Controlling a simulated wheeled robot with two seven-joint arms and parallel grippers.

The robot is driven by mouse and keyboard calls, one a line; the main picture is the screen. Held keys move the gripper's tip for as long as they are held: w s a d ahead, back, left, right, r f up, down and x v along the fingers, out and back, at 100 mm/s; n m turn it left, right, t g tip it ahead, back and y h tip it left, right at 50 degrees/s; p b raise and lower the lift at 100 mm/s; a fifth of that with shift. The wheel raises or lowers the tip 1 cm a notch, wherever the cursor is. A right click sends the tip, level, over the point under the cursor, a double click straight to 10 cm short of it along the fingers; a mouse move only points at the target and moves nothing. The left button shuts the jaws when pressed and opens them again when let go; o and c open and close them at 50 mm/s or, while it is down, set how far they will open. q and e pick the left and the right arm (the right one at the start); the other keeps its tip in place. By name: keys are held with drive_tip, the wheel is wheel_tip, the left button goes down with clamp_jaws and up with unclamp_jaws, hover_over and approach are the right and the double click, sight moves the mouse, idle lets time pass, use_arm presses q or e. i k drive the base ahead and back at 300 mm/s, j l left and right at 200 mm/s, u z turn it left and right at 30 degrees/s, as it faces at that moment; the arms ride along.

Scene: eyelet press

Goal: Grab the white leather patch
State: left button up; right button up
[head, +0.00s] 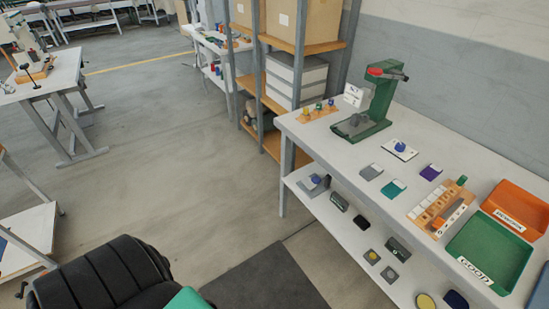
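Neither of my grippers is in view.
The green press (380,100) with a red knob stands at the back. A wooden rack (440,207), an orange bin (518,205) and a green bin (488,252) stand at the right.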

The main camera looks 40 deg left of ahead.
sight(307, 181)
drive_tip(key=u, duration=0.8)
drive_tip(key=z, duration=0.65)
drive_tip(key=i+j+z, duration=0.1)
drive_tip(key=j+z, duration=0.2)
drive_tip(key=z, duration=0.15)
drive_tip(key=j+z, duration=0.3)
drive_tip(key=z, duration=0.15)
drive_tip(key=j+z, duration=0.75)
drive_tip(key=z, duration=0.15)
drive_tip(key=k+j+z, duration=0.1)
drive_tip(key=j+z, duration=0.2)
drive_tip(key=z, duration=0.15)
drive_tip(key=k+j+z, duration=0.1)
drive_tip(key=k+j, duration=0.2)
drive_tip(key=j, duration=0.25)
drive_tip(key=k+j+z, duration=0.1)
drive_tip(key=k+j, duration=0.2)
drive_tip(key=j, duration=0.2)
drive_tip(key=k+j+z, duration=0.1)
drive_tip(key=k+j, duration=0.2)
drive_tip(key=j, duration=0.2)
drive_tip(key=k+j+z, duration=0.1)
drive_tip(key=k+j, duration=0.25)
drive_tip(key=j, duration=0.1)
